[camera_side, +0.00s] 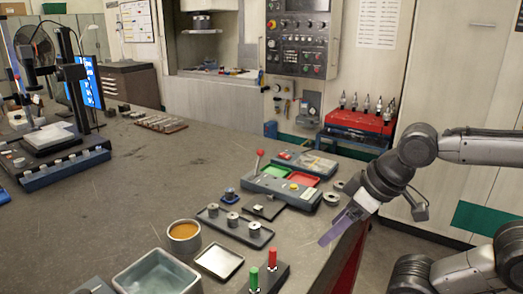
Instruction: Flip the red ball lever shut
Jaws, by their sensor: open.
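The red ball lever (258,164) stands up from the left end of a grey fixture block (254,183) on the bench. Its red ball is at the top and its rod leans slightly to the right. My gripper (335,230) is at the bench's right edge, to the right of and nearer than the lever, pointing down-left. It is open and apart from the lever. Whether anything lies between its fingers is hard to see.
A dark tray with metal pieces (232,224), a cup of orange liquid (184,236), a square metal tray (219,260) and upright green and red handles (271,257) stand in front of the lever.

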